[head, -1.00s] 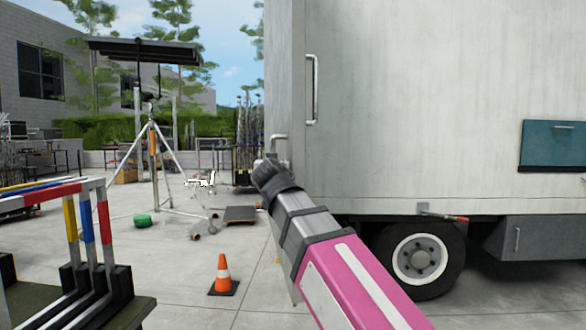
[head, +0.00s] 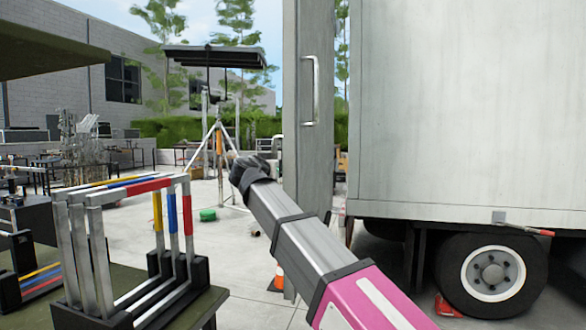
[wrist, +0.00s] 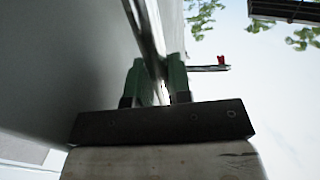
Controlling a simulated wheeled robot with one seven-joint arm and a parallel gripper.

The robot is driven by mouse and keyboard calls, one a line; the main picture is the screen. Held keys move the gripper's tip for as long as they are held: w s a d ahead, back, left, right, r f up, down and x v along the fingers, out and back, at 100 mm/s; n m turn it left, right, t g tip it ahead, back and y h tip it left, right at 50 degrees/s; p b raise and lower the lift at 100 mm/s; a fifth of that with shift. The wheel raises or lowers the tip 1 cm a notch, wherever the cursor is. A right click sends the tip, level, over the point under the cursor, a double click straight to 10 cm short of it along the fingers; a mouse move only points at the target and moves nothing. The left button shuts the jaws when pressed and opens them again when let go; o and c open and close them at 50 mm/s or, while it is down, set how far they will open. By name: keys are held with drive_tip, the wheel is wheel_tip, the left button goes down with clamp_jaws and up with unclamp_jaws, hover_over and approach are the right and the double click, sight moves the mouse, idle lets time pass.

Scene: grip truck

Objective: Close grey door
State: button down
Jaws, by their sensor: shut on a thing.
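The grey door (head: 298,170) stands upright at the left end of the truck in the head view, swung open, with a vertical handle (head: 317,90) on its visible face. Trees show through a gap between it and the truck body. My gripper (head: 246,170) is just left of the door, its fingers hidden there by my wrist. In the wrist view, the green fingers of my gripper (wrist: 157,72) are shut on a thin metal bar (wrist: 147,30), apparently a handle of the door. A broad grey surface (wrist: 60,70) lies left of the bar.
The truck body (head: 450,110) and its wheel (head: 493,272) stand at right. A table with striped metal frames (head: 130,185) is close on the left. An orange cone (head: 279,277) is partly hidden behind my arm. A tripod stand (head: 220,150) is farther back on open paving.

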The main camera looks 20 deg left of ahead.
drive_tip(key=shift+m+h, duration=0.3)
drive_tip(key=shift+h, duration=0.2)
drive_tip(key=shift+a, duration=2.5)
drive_tip(key=c, duration=1.1)
unclamp_jaws()
drive_tip(key=shift+o, duration=0.2)
drive_tip(key=s, duration=1)
drive_tip(key=shift+s+a, duration=0.35)
drive_tip(key=shift+a, duration=0.1)
